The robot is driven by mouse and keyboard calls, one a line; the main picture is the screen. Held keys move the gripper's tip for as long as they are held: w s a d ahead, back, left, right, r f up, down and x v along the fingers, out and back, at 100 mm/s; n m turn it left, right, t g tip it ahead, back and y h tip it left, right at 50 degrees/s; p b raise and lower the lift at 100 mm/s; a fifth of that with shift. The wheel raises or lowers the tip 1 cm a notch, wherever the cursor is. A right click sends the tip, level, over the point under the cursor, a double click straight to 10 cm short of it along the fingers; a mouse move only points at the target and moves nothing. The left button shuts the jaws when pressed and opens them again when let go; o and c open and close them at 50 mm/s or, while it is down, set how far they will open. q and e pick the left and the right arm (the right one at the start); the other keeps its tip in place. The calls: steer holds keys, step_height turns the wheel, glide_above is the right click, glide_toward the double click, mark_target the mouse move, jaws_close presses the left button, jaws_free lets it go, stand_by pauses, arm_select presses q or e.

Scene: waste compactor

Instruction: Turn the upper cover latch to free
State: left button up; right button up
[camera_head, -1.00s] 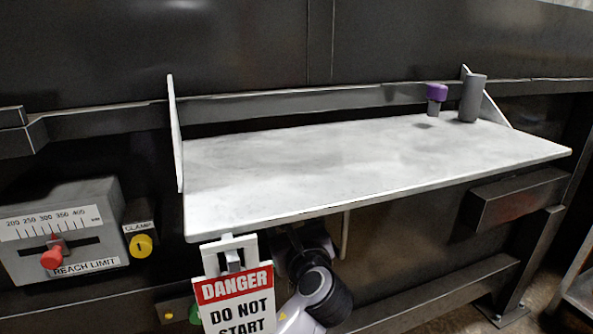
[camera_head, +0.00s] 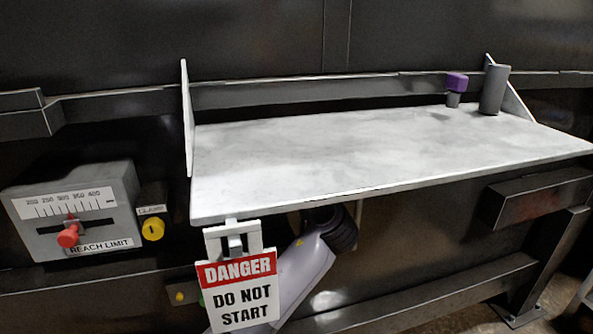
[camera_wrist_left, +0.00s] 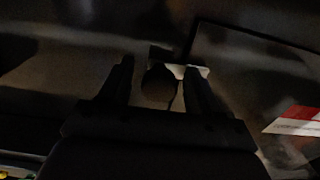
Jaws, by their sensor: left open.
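My left gripper (camera_wrist_left: 160,75) is open in the left wrist view, its two dark fingers apart. A dark, round, brownish knob-like part (camera_wrist_left: 159,84) shows between the fingers. A small pale piece (camera_wrist_left: 186,71) sits just behind the right finger. The picture is too dark to tell whether the round part is the upper cover latch or whether the fingers touch it. In the head view one of my arms reaches up under the shelf, and its gripper is hidden there. No upper cover latch can be made out in the head view. My right gripper is not in view.
A pale shelf (camera_head: 370,155) overhangs the arm. A purple-topped knob (camera_head: 456,84) and a grey cylinder (camera_head: 494,90) stand on it. A danger sign (camera_head: 238,290) hangs below its front left. A reach limit box (camera_head: 75,208) and yellow clamp button (camera_head: 153,229) are at left.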

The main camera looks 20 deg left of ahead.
arm_select(q)
steer(key=c, duration=1)
steer(key=shift+n+p, duration=0.65)
steer(key=shift+n, duration=0.25)
steer(key=shift+n+p, duration=0.3)
steer(key=shift+n, duration=0.5)
steer(key=n, duration=0.3)
steer(key=shift+s+a+n, duration=0.1)
steer(key=shift+n, duration=0.3)
steer(key=n, duration=0.4)
steer(key=shift+f+b, duration=0.2)
steer(key=shift+b, duration=0.15)
steer(key=n+b, duration=0.3)
steer(key=n, duration=0.3)
steer(key=shift+a+n, duration=0.1)
steer(key=shift+n, duration=0.3)
